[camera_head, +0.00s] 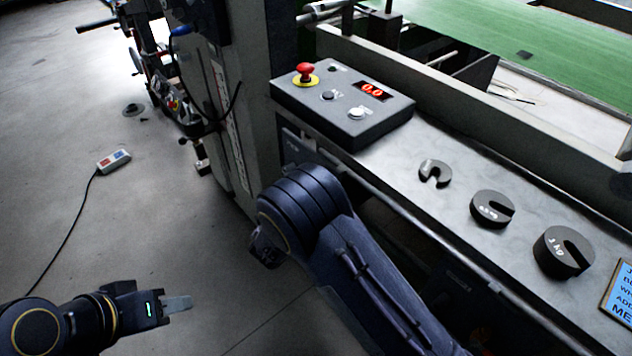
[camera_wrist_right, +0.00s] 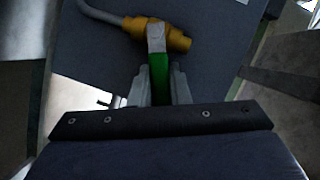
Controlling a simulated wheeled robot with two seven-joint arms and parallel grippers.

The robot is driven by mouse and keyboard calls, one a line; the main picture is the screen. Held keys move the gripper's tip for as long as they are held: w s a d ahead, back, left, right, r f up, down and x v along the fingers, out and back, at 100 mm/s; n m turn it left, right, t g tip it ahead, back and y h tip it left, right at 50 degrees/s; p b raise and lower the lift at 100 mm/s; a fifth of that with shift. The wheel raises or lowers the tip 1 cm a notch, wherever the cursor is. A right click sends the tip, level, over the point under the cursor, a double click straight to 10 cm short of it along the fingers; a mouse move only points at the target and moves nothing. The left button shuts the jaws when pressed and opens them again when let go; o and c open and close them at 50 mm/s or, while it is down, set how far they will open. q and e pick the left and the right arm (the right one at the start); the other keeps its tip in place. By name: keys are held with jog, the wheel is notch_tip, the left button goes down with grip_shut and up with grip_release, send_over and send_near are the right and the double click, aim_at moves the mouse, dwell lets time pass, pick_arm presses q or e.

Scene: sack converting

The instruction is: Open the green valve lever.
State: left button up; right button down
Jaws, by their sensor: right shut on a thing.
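The green valve lever (camera_wrist_right: 159,72) is in the middle of the right wrist view, with a bare grey metal part at its far end. That end meets a yellow valve body (camera_wrist_right: 178,38), from which a grey hose runs to the upper left. My right gripper (camera_wrist_right: 160,90) is shut on the green lever, one finger on each side. In the head view my right arm crosses the lower middle, and its gripper and the valve are hidden. My left gripper (camera_head: 177,304) is at the lower left over the floor, away from the machine; its finger gap does not show.
A control box (camera_head: 343,105) with a red mushroom button (camera_head: 305,72) and a red "0.0" display stands on the machine's ledge. Three slotted dark weights (camera_head: 492,209) lie along the ledge. A cabled pendant (camera_head: 114,161) lies on the floor. The floor at left is mostly clear.

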jog(key=shift+r+n+g+p, duration=0.2)
jog(key=shift+n+g+p, duration=0.15)
jog(key=shift+p, duration=0.25)
pick_arm(q)
notch_tip(320, 180, up, 2)
jog(key=shift+r, duration=0.15)
pick_arm(e)
jog(key=c, duration=1.4)
grip_release()
jog(key=shift+o, duration=0.2)
jog(key=shift+a, duration=0.1)
